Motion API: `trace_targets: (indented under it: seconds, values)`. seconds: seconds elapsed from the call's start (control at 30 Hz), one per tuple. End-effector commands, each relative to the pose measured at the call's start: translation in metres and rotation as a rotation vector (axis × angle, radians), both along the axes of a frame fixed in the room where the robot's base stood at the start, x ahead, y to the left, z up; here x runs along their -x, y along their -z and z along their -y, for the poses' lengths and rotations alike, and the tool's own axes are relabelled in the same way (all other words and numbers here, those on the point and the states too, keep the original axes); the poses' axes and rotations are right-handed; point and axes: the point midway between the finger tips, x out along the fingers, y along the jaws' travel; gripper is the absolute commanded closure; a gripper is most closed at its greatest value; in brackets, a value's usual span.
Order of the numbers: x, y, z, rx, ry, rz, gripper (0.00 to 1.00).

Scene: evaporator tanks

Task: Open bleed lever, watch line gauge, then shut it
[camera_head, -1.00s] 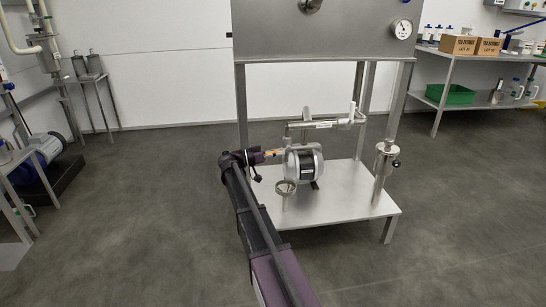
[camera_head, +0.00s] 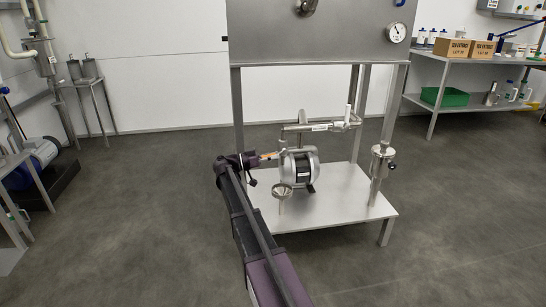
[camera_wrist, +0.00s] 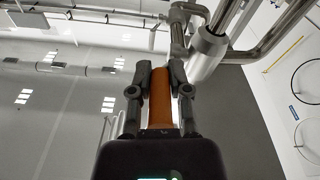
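The bleed lever shows as an orange-brown handle (camera_wrist: 160,100) in the wrist view and as a small orange bar (camera_head: 268,156) left of the pump's pipework in the head view. My gripper (camera_wrist: 160,72) has a finger on each side of the handle and looks closed on it. In the head view my gripper (camera_head: 254,160) is at the left of the pump, partly hidden by my arm. A round white dial gauge (camera_head: 397,32) sits on the steel tank's front at the upper right; its dark needle is too small to read.
A steel pump (camera_head: 299,166) stands on the low shelf (camera_head: 335,212) under the tank (camera_head: 320,35). A small handwheel or funnel shape (camera_head: 282,190) is near my arm. A vertical fitting (camera_head: 380,165) rises at the shelf's right.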

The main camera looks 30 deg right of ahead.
Motion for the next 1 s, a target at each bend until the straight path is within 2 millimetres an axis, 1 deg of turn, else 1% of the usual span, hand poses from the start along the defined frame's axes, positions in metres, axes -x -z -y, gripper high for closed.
trace_targets:
  seconds: [0.23,0.3,0.47,0.57,0.77,0.97,1.0]
  values:
    - [0.015,0.015,-0.008,-0.106,-0.011,-0.048,1.0]
    - [0.023,0.012,-0.012,-0.164,-0.018,-0.075,1.0]
    - [0.045,0.017,-0.027,-0.344,-0.058,-0.165,1.0]
    - [0.062,0.022,-0.042,-0.493,-0.105,-0.243,1.0]
    - [0.097,0.033,-0.083,-0.804,-0.247,-0.413,1.0]
    - [0.133,0.038,-0.135,-1.088,-0.446,-0.577,1.0]
    - [0.141,0.037,-0.146,-1.14,-0.492,-0.608,1.0]
